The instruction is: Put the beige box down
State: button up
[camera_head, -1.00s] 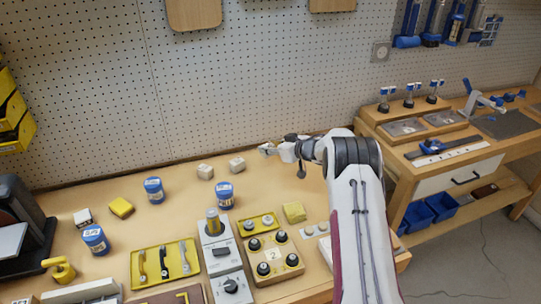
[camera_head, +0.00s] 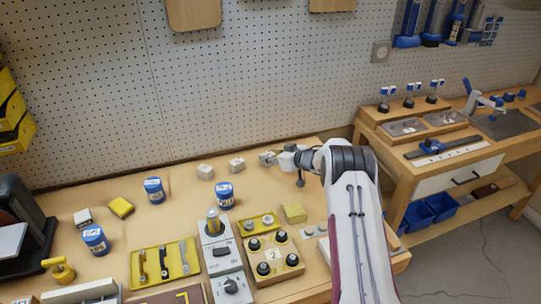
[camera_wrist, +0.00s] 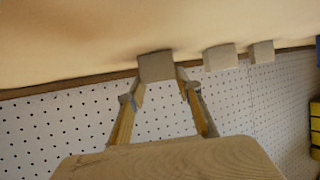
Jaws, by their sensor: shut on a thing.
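A beige box (camera_wrist: 156,67) is held between the two fingers of my gripper (camera_wrist: 158,88) in the wrist view. In the head view my gripper (camera_head: 268,158) is low over the back of the wooden bench, near the pegboard, and the held box (camera_head: 263,159) shows small at its tip. The box is at or just above the bench top; I cannot tell whether it touches. Two similar beige boxes stand on the bench to its left in the head view, a nearer one (camera_head: 237,164) and a farther one (camera_head: 205,172).
The pegboard wall (camera_head: 240,80) rises close behind. A blue jar (camera_head: 224,193) stands front left of my gripper. A yellow block (camera_head: 295,212) and a wooden knob panel (camera_head: 274,259) lie in front. Bare bench top (camera_head: 275,188) lies just in front of my gripper.

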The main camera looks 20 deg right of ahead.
jog(key=o, duration=1.1)
jog(key=shift+o, duration=0.2)
jog(key=shift+r, duration=0.2)
jog(key=v, duration=1.2)
jog(key=shift+f, duration=0.1)
